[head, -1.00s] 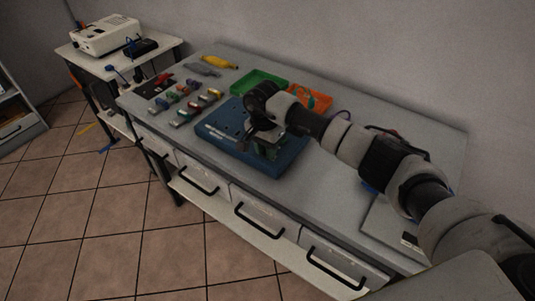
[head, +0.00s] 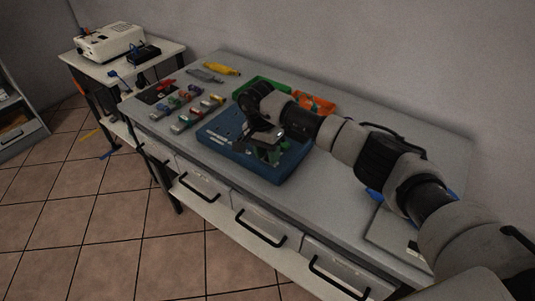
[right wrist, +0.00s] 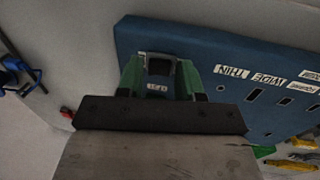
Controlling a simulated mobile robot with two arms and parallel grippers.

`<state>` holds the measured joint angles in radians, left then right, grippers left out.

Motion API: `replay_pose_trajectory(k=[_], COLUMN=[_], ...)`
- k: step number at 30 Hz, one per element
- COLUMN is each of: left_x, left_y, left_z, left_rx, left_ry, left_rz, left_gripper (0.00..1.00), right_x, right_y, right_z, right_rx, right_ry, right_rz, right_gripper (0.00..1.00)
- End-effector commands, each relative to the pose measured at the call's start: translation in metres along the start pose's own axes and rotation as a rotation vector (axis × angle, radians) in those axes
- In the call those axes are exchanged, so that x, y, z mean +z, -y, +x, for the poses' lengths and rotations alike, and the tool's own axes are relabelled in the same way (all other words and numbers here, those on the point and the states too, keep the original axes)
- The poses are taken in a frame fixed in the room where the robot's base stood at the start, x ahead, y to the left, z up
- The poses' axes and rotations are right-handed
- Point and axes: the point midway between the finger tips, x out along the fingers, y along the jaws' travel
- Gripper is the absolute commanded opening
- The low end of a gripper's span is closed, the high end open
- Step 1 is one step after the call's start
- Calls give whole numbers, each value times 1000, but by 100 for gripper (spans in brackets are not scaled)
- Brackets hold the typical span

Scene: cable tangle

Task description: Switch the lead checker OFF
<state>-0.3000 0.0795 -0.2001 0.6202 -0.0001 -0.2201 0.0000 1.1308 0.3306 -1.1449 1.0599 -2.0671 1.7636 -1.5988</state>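A blue board (head: 237,148) lies on the grey workbench. In the right wrist view the blue board (right wrist: 200,45) has dark slots and white labels, including THIN and WIDE. My right gripper (head: 273,143) is over the right part of the board. In the right wrist view its green fingers (right wrist: 160,75) stand apart, with a dark recess and a small white label on the board between them. I see nothing held. Which item is the lead checker, and its switch, I cannot tell. My left gripper is not in view.
A green tray (head: 264,85) and an orange tray (head: 318,103) stand behind the board. Several coloured connectors (head: 188,109) lie left of it, with a yellow tool (head: 222,69) behind. A side table (head: 170,50) holds a white device (head: 110,42) and a black box (head: 143,53).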

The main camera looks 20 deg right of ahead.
Motion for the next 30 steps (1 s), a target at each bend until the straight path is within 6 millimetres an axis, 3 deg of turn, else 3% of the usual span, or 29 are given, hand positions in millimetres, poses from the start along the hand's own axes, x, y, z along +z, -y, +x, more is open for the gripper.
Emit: replay_pose_trajectory(k=[15, 21, 30], left_x=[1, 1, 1], left_y=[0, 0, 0], left_z=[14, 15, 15], left_rx=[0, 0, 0], left_ry=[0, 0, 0], left_rz=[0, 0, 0], left_gripper=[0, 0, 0], right_x=[0, 0, 0], right_y=[1, 0, 0], right_z=[-91, -102, -102], right_rx=[-1, 0, 0], right_ry=[-2, -1, 0], right_rz=[0, 0, -1], right_gripper=[36, 36, 36])
